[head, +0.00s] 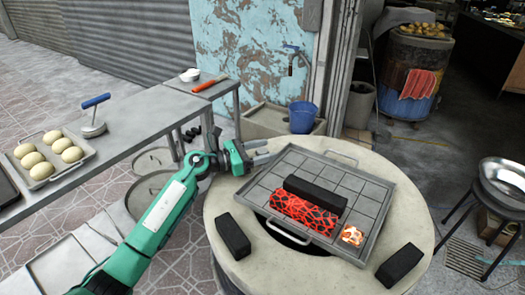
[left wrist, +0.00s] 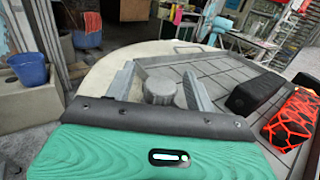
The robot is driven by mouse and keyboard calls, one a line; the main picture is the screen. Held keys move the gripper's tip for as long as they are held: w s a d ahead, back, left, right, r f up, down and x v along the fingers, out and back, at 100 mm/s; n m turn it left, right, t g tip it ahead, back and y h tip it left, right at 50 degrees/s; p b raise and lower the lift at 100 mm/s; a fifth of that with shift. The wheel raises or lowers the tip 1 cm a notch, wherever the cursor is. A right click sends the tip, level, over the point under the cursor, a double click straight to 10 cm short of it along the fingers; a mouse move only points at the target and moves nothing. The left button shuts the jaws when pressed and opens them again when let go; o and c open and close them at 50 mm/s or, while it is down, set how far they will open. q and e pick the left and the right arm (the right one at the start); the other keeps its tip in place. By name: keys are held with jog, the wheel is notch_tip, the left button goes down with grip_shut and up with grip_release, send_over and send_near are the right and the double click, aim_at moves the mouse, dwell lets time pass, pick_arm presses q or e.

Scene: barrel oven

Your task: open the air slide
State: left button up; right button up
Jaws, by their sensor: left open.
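My left gripper (head: 266,152) is open at the left edge of the round pale oven top (head: 225,192), beside the left corner of a grey gridded tray (head: 362,187). In the left wrist view a short grey round knob (left wrist: 160,91) stands between the two spread fingers of this gripper (left wrist: 160,73), with gaps on both sides. I cannot tell for sure whether this knob belongs to the air slide. The gripper hides the knob in the head view. My right gripper is not in view.
On the tray lie a black block (head: 315,194), a glowing red block (head: 303,214) and a small glowing lump (head: 352,236). Black blocks stand on the oven top at left (head: 233,236) and right (head: 399,264). A dark opening (head: 288,233) shows under the tray's front edge.

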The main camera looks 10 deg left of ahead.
pick_arm(q)
jog(key=b+v, duration=0.1)
jog(key=v, duration=1.2)
jog(key=shift+f+b, duration=0.1)
jog(key=shift+b, duration=0.2)
jog(key=shift+s+a, duration=0.25)
jog(key=shift+a, duration=0.05)
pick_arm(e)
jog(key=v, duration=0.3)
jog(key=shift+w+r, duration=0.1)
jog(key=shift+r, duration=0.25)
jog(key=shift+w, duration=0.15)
